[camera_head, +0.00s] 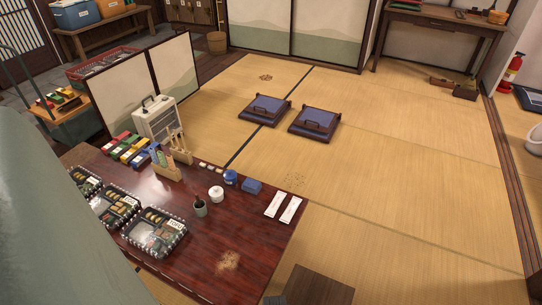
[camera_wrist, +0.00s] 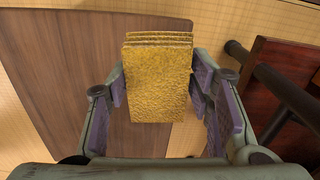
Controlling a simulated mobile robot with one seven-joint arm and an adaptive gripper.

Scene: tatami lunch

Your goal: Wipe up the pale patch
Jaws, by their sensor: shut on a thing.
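The pale patch (camera_head: 228,261) is a tan, speckled blotch on the near part of the dark red-brown low table (camera_head: 205,270). In the wrist view my gripper (camera_wrist: 160,88) is shut on a folded yellow cloth (camera_wrist: 158,75), with a purple-padded finger on each side. The cloth has a rough texture and shows layered folds at its far edge. Beneath it is a brown wooden surface (camera_wrist: 62,75). The patch cannot be made out in the wrist view. The cloth and fingers cannot be made out in the head view.
Bento boxes (camera_head: 156,232), a dark cup (camera_head: 200,207), a white pot (camera_head: 216,193), a blue box (camera_head: 252,187) and white packets (camera_head: 289,209) stand on the table. A brown box (camera_head: 318,286) stands beside its near right edge. Tatami beyond is mostly clear, with two blue cushions (camera_head: 314,122).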

